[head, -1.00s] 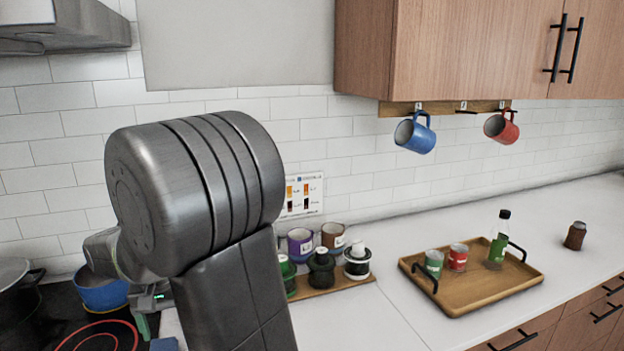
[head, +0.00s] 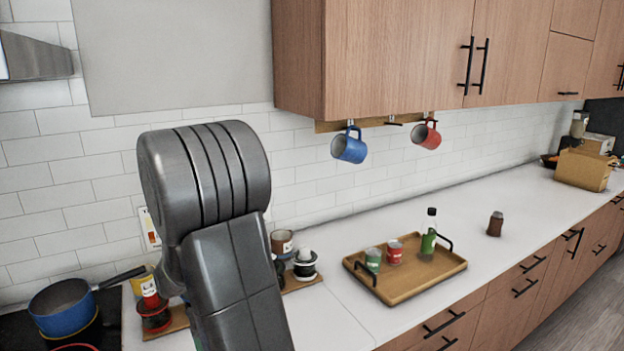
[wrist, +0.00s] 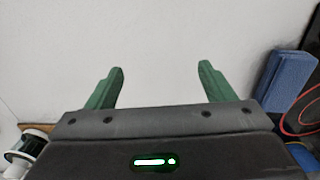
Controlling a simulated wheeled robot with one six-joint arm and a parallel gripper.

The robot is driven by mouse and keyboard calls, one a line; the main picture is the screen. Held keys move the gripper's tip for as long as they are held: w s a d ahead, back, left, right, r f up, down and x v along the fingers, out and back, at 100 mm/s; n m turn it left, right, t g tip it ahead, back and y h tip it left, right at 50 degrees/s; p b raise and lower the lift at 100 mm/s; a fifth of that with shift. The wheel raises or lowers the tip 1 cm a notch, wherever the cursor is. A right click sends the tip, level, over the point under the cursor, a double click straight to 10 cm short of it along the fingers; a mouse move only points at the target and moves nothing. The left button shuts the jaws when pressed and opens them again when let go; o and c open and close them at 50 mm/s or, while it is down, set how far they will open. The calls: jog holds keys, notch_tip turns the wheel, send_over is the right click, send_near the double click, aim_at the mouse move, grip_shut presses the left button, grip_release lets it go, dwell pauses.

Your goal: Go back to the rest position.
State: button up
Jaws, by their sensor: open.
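My gripper (wrist: 160,88) shows in the wrist view with its two green fingers spread apart. It is open and nothing is between the fingers. Behind the fingers is a plain pale surface. In the head view my grey arm stands in front of the left part of the counter and hides the gripper.
A blue pot (head: 62,308) sits on the dark stove at left. Jars, including a white-topped one (head: 305,265), stand beside my arm. A wooden tray (head: 400,293) holds two cans and a green bottle. Blue (head: 349,147) and red (head: 427,135) mugs hang above. The counter right of the tray is mostly clear.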

jog(key=f, duration=0.1)
jog(key=f+b, duration=0.1)
jog(key=f, duration=0.1)
jog(key=shift+w+a+f, duration=0.15)
jog(key=shift+a, duration=0.1)
jog(key=shift+f+b, duration=0.65)
jog(key=shift+r, duration=0.15)
